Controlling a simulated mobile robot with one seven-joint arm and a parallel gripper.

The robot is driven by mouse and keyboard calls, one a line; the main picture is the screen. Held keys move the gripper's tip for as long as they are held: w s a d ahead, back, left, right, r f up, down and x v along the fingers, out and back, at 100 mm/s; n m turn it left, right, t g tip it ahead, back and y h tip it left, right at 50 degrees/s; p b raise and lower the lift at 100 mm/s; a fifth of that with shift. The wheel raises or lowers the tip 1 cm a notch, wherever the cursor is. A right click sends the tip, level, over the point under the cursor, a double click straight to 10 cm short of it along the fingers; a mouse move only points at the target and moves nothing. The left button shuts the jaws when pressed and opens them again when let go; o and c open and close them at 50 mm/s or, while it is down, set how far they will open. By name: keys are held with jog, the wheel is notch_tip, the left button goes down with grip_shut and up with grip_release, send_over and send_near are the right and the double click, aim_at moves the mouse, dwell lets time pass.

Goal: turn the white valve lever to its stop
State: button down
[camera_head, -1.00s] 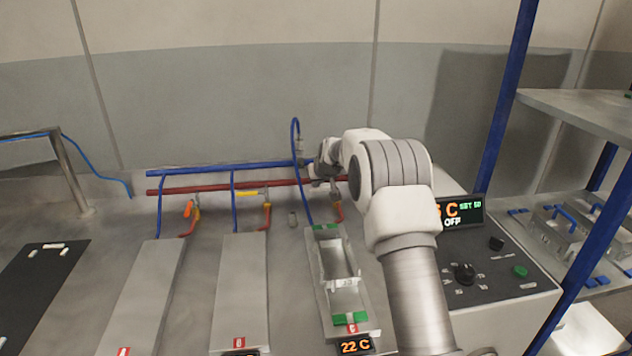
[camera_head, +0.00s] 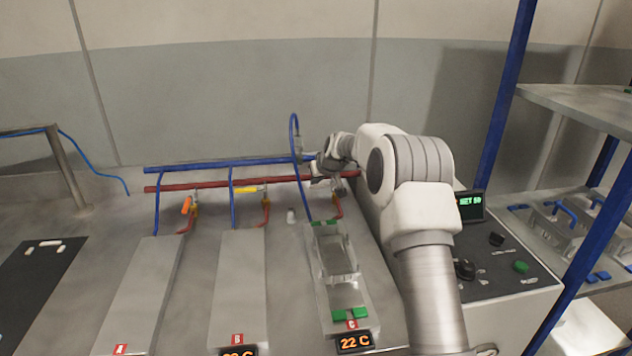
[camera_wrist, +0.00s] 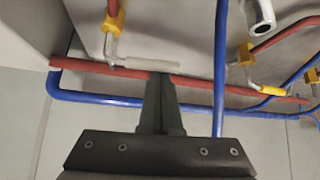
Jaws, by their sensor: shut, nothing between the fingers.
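The white valve lever (camera_wrist: 152,64) lies roughly along the red pipe in the wrist view, its left end at the valve by a yellow fitting. My gripper (camera_wrist: 160,77) is shut and empty. Its fingertips are just below the lever's right half in that view, over the red pipe; whether they touch the lever I cannot tell. In the head view, my gripper (camera_head: 326,174) is by the pipes behind plate C, and it and the wrist mostly hide the lever there.
A red pipe (camera_head: 215,186) and a blue pipe (camera_head: 200,167) run along the back. Valves with a yellow lever (camera_head: 245,189) and an orange lever (camera_head: 186,205) stand to the left. A blue hose (camera_head: 294,130) loops up beside my gripper. A control box (camera_head: 500,270) stands right.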

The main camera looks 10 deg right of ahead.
jog(key=shift+s, duration=0.1)
jog(key=shift+s+d+f+n+g+y+b, duration=0.15)
jog(key=shift+s+n+y+b, duration=0.1)
jog(key=shift+n+y+b, duration=0.25)
jog(key=shift+s+d+n+g+y+b, duration=0.15)
jog(key=shift+s+n+y+b, duration=0.15)
jog(key=shift+n+b, duration=0.35)
jog(key=n+y, duration=0.1)
jog(key=s+n+g, duration=0.1)
jog(key=shift+s+d+n+y, duration=0.15)
jog(key=shift+d+n+y, duration=0.2)
jog(key=shift+y, duration=0.05)
jog(key=n+p, duration=0.1)
jog(key=s+d+n+g+y+p, duration=0.1)
jog(key=shift+r+n, duration=0.35)
jog(key=shift+n, duration=0.05)
jog(key=n+g+p, duration=0.1)
jog(key=s+d+n+g+y+p, duration=0.1)
jog(key=shift+f+n+y, duration=0.1)
jog(key=shift+n+y, duration=0.2)
jog(key=shift+n, duration=0.1)
jog(key=shift+s+d+p, duration=0.25)
jog(key=shift+d+p, duration=0.2)
jog(key=shift+s+d+f, duration=0.15)
jog(key=shift+d, duration=0.65)
